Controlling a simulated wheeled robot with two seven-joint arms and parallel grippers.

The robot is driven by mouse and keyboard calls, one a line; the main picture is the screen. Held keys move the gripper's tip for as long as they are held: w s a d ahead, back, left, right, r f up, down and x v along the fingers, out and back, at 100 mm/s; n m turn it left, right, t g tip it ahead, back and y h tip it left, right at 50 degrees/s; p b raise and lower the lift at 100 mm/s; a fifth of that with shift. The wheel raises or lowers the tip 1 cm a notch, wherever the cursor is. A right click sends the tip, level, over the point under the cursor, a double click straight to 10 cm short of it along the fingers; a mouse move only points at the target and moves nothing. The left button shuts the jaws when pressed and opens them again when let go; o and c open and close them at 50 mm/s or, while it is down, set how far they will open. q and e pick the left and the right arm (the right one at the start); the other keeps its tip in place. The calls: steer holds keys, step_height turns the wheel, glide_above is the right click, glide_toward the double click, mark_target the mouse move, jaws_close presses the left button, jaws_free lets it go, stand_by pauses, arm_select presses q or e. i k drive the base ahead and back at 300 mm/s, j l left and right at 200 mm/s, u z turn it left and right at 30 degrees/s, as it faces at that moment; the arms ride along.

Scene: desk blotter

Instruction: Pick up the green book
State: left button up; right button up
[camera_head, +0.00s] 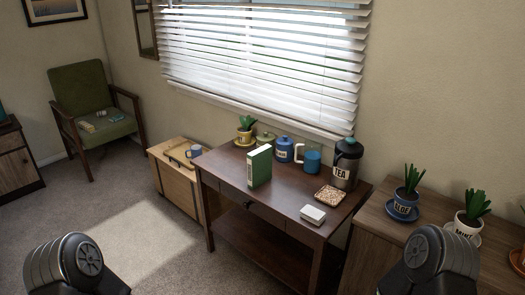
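The green book (260,166) stands upright on the dark wooden desk (228,176), near its front left part. Its green cover and pale page edge both show. My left arm shows at the bottom left and my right arm at the bottom right, both well short of the desk. Neither gripper's fingers are in the picture. Nothing is seen touching the book.
Behind the book stand a potted plant (245,131), a blue jar (284,150), a blue mug (312,159) and a tea canister (346,164). A patterned tray (331,194) and white box (312,215) lie to its right. Open carpet (140,235) lies left of the desk.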

mark_target(259, 161)
steer(key=i+j+z, duration=0.1)
steer(key=i+j, duration=0.2)
steer(key=i+j+z, duration=0.1)
steer(key=i+j, duration=0.5)
steer(key=i+j+z, duration=0.15)
steer(key=i+j, duration=0.15)
steer(key=j, duration=0.15)
steer(key=i+j+z, duration=0.1)
steer(key=i+j, duration=0.15)
steer(key=j, duration=0.15)
steer(key=i+j+z, duration=0.1)
steer(key=i+j, duration=0.15)
steer(key=j, duration=0.15)
steer(key=i+j, duration=0.25)
steer(key=j, duration=0.2)
steer(key=j+z, duration=0.1)
steer(key=j, duration=0.45)
steer(key=k+j, duration=0.15)
steer(key=j, duration=0.4)
steer(key=k+j+z, duration=0.15)
steer(key=j, duration=0.4)
steer(key=i+l, duration=0.15)
steer(key=l, duration=0.1)
